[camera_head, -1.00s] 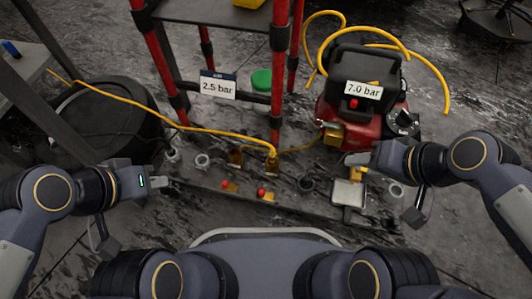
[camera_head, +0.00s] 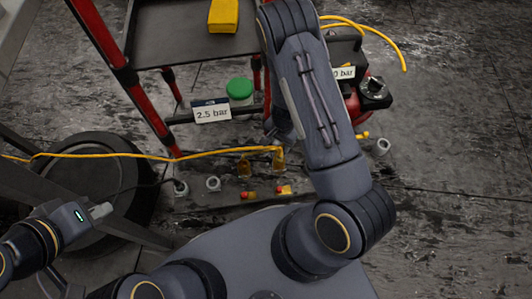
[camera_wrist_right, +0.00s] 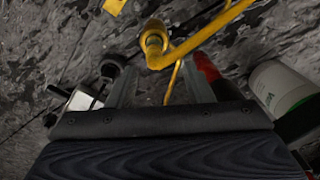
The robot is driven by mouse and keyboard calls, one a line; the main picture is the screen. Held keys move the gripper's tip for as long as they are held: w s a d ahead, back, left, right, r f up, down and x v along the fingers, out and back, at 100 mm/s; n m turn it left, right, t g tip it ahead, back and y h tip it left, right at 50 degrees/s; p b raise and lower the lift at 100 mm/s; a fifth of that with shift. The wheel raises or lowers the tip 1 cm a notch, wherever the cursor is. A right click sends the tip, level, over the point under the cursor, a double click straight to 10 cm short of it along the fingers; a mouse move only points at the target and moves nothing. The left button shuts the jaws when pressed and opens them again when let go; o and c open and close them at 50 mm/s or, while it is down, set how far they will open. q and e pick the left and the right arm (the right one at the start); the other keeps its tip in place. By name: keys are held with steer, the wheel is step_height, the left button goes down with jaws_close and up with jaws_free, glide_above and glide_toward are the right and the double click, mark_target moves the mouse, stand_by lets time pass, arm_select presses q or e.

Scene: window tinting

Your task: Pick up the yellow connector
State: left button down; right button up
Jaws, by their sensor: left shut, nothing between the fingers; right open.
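The yellow connector (camera_head: 278,158) ends a yellow hose (camera_head: 140,154) and stands on the low ledge, in the middle of the head view. In the right wrist view the connector (camera_wrist_right: 154,40) shows near the top middle, just beyond the fingertips, with the hose running off to the upper right. My right gripper (camera_wrist_right: 160,82) is open, with nothing held between its fingers. In the head view my right arm hides most of that gripper. My left gripper (camera_head: 101,211) is shut and empty at the lower left, well away from the connector.
A cart with red posts (camera_head: 125,85) stands behind the connector, with a 2.5 bar sign (camera_head: 211,111) and a green-lidded jar (camera_head: 239,89). Grey rings (camera_head: 213,183) and small red-and-yellow parts (camera_head: 284,190) lie close by. A red compressor (camera_head: 373,95) is partly hidden by my arm.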

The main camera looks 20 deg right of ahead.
mark_target(280, 149)
step_height(280, 149, down, 3)
steer(key=shift+s+f+b, duration=0.1)
steer(key=shift+b, duration=0.5)
steer(key=f+b, duration=0.1)
steer(key=f, duration=0.1)
steer(key=f+b, duration=0.2)
steer(key=f, duration=0.1)
steer(key=shift+s+f, duration=0.2)
steer(key=shift+f, duration=0.1)
steer(key=shift+c, duration=0.4)
jaws_close()
